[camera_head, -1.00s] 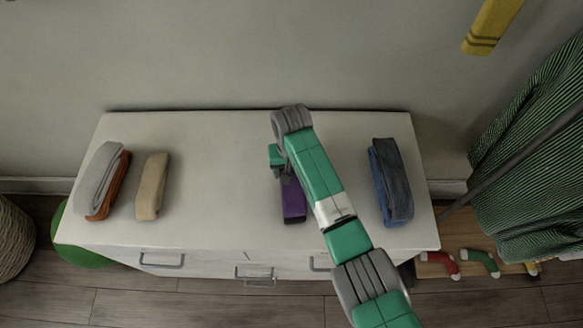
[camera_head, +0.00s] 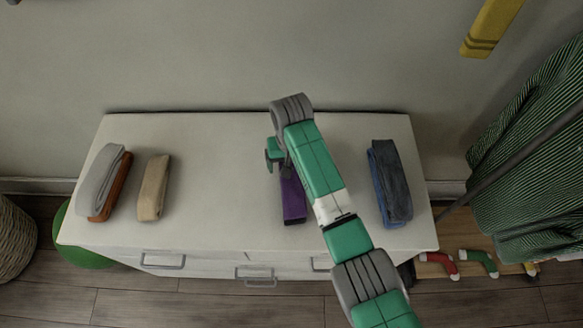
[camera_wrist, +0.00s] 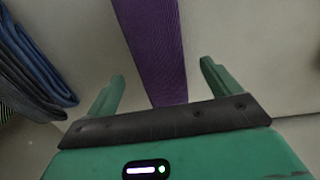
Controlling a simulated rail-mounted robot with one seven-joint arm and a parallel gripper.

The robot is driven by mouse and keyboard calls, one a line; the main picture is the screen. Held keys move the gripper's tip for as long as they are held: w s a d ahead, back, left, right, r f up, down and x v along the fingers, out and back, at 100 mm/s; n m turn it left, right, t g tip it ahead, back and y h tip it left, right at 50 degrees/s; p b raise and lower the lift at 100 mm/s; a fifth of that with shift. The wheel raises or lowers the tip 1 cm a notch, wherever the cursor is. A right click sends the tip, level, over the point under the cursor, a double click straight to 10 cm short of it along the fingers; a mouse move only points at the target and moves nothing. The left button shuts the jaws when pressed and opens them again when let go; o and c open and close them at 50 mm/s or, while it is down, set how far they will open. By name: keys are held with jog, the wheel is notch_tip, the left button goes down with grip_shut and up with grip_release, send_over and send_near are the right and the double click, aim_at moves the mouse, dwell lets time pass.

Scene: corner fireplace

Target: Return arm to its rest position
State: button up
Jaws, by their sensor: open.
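My gripper (camera_wrist: 162,80) is open in the wrist view, its two green fingers wide apart. A purple folded cloth (camera_wrist: 152,40) lies beyond and between the fingertips, with clear space on both sides of it; I cannot tell the exact height gap. In the head view my green and grey arm reaches over the white cabinet (camera_head: 220,150) from the lower right. The purple cloth (camera_head: 292,204) shows there on the cabinet top, partly hidden by my arm. The fingers are mostly hidden under the wrist in the head view.
Blue and dark grey folded cloths (camera_head: 390,185) lie right of my arm. Grey and orange cloths (camera_head: 105,182) and a beige one (camera_head: 153,187) lie at the left. A striped green cloth (camera_head: 530,160) hangs at the right. The cabinet's middle left is clear.

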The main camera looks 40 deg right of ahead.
notch_tip(320, 180, up, 3)
jog(key=shift+r, duration=0.2)
